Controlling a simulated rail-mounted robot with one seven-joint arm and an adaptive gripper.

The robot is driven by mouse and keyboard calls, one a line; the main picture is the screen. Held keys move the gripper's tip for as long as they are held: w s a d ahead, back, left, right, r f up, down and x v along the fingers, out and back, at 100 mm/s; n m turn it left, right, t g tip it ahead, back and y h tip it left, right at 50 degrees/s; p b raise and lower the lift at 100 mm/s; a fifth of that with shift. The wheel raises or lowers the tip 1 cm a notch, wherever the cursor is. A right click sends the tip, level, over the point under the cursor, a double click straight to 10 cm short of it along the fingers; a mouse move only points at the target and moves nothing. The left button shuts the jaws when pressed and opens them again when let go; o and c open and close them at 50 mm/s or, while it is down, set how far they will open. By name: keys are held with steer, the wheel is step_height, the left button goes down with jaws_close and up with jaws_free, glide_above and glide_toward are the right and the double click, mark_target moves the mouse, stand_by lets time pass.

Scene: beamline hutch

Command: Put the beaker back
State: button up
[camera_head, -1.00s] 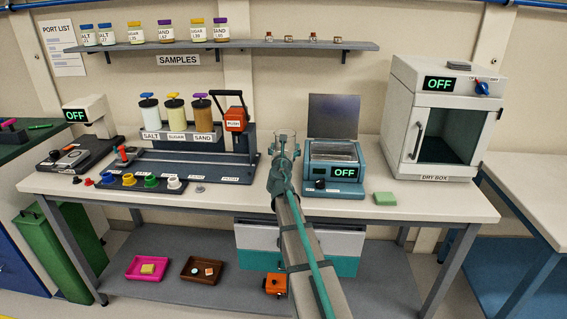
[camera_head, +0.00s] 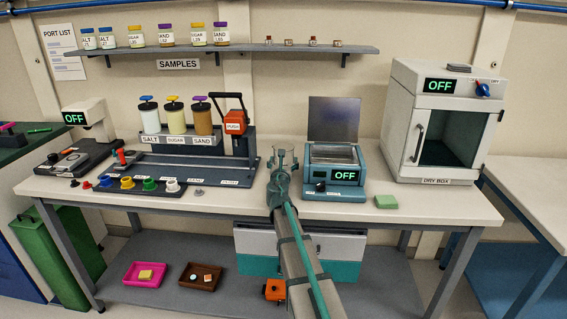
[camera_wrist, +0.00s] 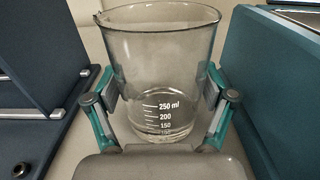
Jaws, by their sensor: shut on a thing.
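A clear glass beaker (camera_wrist: 160,60) with white volume marks stands between the pads of my gripper in the wrist view. My gripper (camera_wrist: 160,95) is shut on it, with one finger on each side. The beaker looks upright and its spout points to the left. I cannot tell whether it rests on the bench or hangs just above it. In the head view my gripper (camera_head: 283,160) is over the bench between the dispenser rack and the teal bath; my arm hides most of the beaker there.
The teal bath (camera_head: 334,178) reading OFF stands close on the right. The dispenser rack (camera_head: 185,170) with salt, sugar and sand is close on the left. A green block (camera_head: 386,202) and the dry box (camera_head: 440,120) are farther right. A sample shelf (camera_head: 230,51) hangs above.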

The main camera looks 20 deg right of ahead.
steer(key=o, duration=1.2)
steer(key=shift+r, duration=0.15)
steer(key=v, duration=1.2)
steer(key=shift+s, duration=0.1)
